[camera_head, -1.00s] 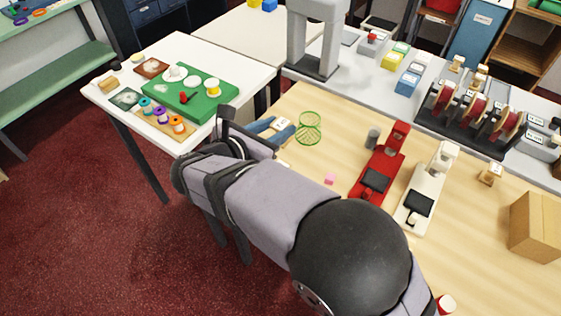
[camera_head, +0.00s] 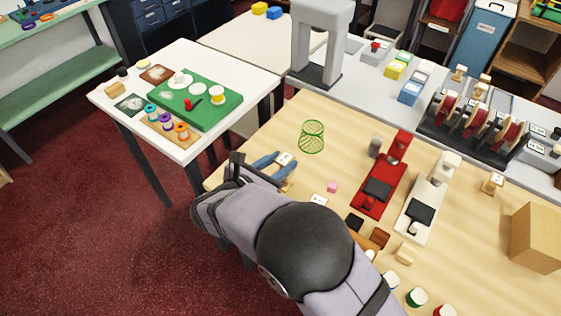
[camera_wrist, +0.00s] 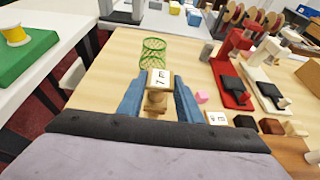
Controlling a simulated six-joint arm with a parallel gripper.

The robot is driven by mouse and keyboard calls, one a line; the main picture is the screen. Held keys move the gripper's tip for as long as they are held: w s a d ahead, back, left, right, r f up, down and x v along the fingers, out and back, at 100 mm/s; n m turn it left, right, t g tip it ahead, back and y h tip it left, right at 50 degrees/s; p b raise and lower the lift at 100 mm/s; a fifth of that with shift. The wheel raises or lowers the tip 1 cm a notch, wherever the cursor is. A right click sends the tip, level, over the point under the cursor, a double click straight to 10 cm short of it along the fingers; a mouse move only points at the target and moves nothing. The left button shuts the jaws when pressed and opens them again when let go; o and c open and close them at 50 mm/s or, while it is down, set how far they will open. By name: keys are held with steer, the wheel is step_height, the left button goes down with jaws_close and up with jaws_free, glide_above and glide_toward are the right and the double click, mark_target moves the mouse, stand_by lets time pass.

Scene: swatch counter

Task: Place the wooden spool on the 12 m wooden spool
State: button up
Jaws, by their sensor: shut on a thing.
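My gripper (camera_wrist: 158,98) has blue fingers and is shut on a wooden spool (camera_wrist: 155,101). The spool has a pale label on its upturned end that looks like "7 m". In the head view the held spool (camera_head: 284,160) shows between my fingertips, above the near left part of the wooden table. A small wooden spool (camera_head: 491,182) with a pale top stands at the table's right. Its marking is too small to read, so I cannot tell which spool is the 12 m one.
A green wire basket (camera_head: 312,137) stands beyond my gripper. A red device (camera_head: 381,183) and a white device (camera_head: 428,205) stand to the right. A cardboard box (camera_head: 537,238) is far right.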

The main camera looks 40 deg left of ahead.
steer(key=shift+f, duration=0.15)
steer(key=shift+f, duration=0.15)
steer(key=o, duration=1)
steer(key=shift+o, duration=0.2)
steer(key=b+v, duration=0.2)
steer(key=v, duration=1)
steer(key=shift+r, duration=0.25)
